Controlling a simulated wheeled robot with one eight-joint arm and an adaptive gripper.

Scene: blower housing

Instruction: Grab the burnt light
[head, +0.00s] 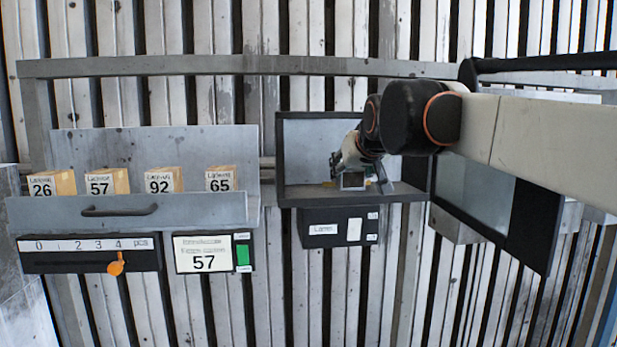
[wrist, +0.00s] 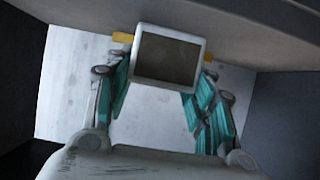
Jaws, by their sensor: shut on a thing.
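The burnt light (wrist: 168,58) shows in the wrist view as a pale square frame with a dark face and yellow tabs at its sides. My gripper (wrist: 162,85) is around it, with its teal fingers on either side, shut on it. In the head view the light (head: 353,181) is a small dark square low in the open box (head: 305,150). My gripper (head: 345,172) reaches into this box beside it. The arm hides part of the box's right side. I cannot tell whether the light still touches its seat.
The box's dark door (head: 490,205) stands open at the right. A labelled panel (head: 340,227) hangs below the box. At the left, a metal tray (head: 130,212) holds several numbered cartons, above a slider panel (head: 90,253) and a display reading 57 (head: 203,254).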

